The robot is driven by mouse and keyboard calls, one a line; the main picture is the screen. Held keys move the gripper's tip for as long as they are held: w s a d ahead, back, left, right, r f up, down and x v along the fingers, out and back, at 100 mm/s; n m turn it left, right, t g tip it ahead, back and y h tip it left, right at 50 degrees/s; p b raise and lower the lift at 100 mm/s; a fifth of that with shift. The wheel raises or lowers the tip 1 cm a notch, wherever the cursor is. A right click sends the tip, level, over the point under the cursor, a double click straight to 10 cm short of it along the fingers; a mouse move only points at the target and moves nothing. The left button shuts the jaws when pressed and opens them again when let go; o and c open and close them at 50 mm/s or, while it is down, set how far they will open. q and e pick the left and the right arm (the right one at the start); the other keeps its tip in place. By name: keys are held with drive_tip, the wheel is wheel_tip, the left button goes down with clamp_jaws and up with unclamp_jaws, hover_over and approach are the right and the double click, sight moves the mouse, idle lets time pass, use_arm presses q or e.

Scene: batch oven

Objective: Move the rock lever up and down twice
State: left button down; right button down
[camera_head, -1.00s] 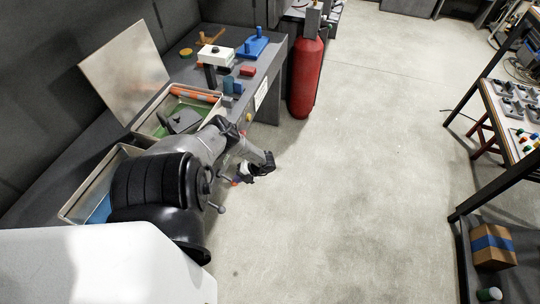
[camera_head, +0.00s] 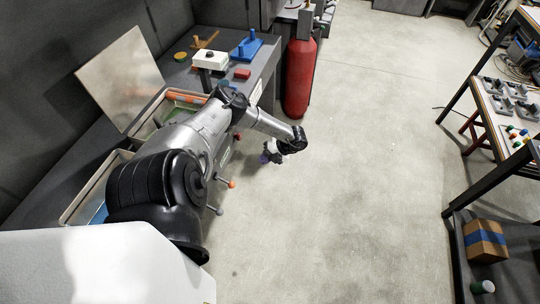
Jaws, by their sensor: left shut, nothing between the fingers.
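A lever with an orange knob (camera_head: 231,184) sticks out from the bench front, below my left forearm. A second lever with a grey knob (camera_head: 219,210) sticks out just nearer to me. I cannot read which one is the rock lever. My left gripper (camera_head: 266,156) hangs over the floor, to the right of and beyond both knobs, apart from them. It is shut and empty, and small in the picture. My left arm hides much of the bench front and the lever bases. My right gripper does not show.
The dark bench carries an open metal box with its lid (camera_head: 119,80) raised, a white box with a black knob (camera_head: 210,59), a blue fixture (camera_head: 246,49) and a red block (camera_head: 242,74). A red cylinder (camera_head: 299,80) stands beyond.

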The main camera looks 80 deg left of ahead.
use_arm(q)
drive_tip(key=shift+v, duration=1.75)
drive_tip(key=shift+s, duration=0.1)
